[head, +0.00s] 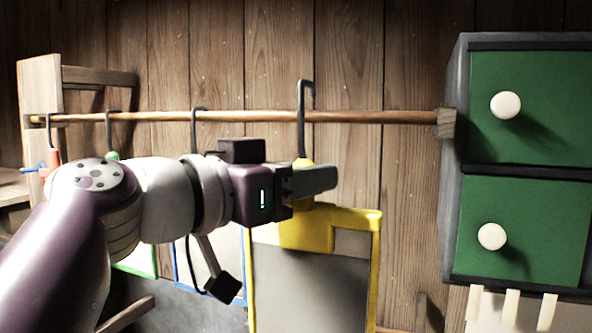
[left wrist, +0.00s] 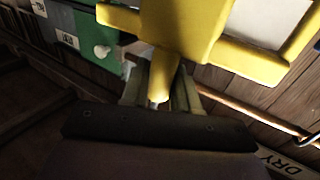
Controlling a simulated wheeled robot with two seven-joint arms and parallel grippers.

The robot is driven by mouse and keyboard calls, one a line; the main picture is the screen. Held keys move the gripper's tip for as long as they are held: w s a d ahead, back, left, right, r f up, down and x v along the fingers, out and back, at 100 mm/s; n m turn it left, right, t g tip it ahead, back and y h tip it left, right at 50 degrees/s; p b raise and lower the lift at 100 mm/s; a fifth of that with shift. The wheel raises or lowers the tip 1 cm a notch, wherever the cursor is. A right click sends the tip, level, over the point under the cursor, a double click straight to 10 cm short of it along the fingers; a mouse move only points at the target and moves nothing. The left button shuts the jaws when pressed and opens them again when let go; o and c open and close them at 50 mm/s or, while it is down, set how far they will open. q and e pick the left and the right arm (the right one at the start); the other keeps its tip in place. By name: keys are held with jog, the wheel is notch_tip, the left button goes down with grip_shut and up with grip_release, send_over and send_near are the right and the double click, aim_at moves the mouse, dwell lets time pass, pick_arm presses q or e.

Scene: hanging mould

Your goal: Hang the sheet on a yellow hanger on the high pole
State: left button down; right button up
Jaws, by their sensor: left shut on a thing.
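The yellow hanger (head: 320,227) with its framed grey sheet (head: 312,285) is upright in front of the wall. My left gripper (head: 312,180) is shut on the hanger's neck, just below its dark hook (head: 302,95). The hook's top stands above the wooden pole (head: 370,117), higher than the other hooks. I cannot tell whether the hook is over the pole or in front of it. In the left wrist view the yellow hanger (left wrist: 185,30) rises from between my left fingers (left wrist: 160,88), with the pole (left wrist: 245,106) behind. My right gripper is not in view.
Several hooks hang on the pole's left part, with a blue frame (head: 181,275) and a green frame (head: 140,272) below. A green-fronted drawer cabinet (head: 540,100) with white knobs stands at the right. The pole is clear between the yellow hanger and the cabinet.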

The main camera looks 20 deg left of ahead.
pick_arm(q)
jog(key=shift+w+d+r, duration=0.15)
jog(key=shift+w+d, duration=0.15)
jog(key=shift+w, duration=0.05)
jog(key=w+f, duration=0.2)
jog(key=w, duration=0.8)
jog(key=shift+w+d+b, duration=0.2)
jog(key=shift+w+b, duration=0.1)
jog(key=shift+b, duration=0.05)
